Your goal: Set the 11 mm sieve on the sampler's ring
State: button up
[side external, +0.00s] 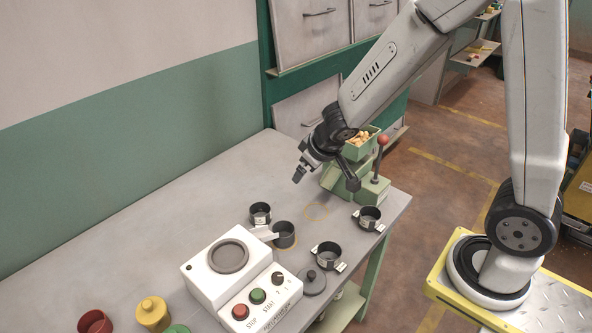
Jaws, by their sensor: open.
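A white box with a dark grey ring (229,257) on top, which looks like the sampler, stands at the front; nothing sits on the ring. My gripper (299,176) is open and empty, high above the table behind the cups.
A grey knobbed lid (312,282) lies beside the control panel (262,298). A green nut hopper (340,179) with a red-knobbed lever (383,140) stands behind. Red (95,322) and yellow (153,313) containers are front left. The table's left is clear.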

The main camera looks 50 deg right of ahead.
jog(key=s+a+g+y, duration=0.1)
jog(key=s+a+g, duration=0.1)
jog(key=s, duration=0.9)
jog(key=shift+s+r+g+y, duration=0.15)
jog(key=shift+s+g+y, duration=0.15)
jog(key=shift+g, duration=0.2)
jog(key=shift+a, duration=0.1)
jog(key=w+a+f+n+g, duration=0.1)
jog(key=w+f+n, duration=0.2)
jog(key=w+n, duration=0.8)
jog(key=shift+w+a+f+n+g, duration=0.3)
jog(key=shift+w+f+n, duration=1.15)
jog(key=shift+w+f, duration=0.6)
jog(key=shift+w+a+f+n+g, duration=0.3)
jog(key=shift+w+f+n, duration=1.3)
jog(key=shift+w, duration=0.8)
jog(key=shift+w+a+f+n+g, duration=0.25)
jog(key=shift+w+f+n, duration=1.1)
jog(key=shift+w+f, duration=0.75)
jog(key=shift+w, duration=0.1)
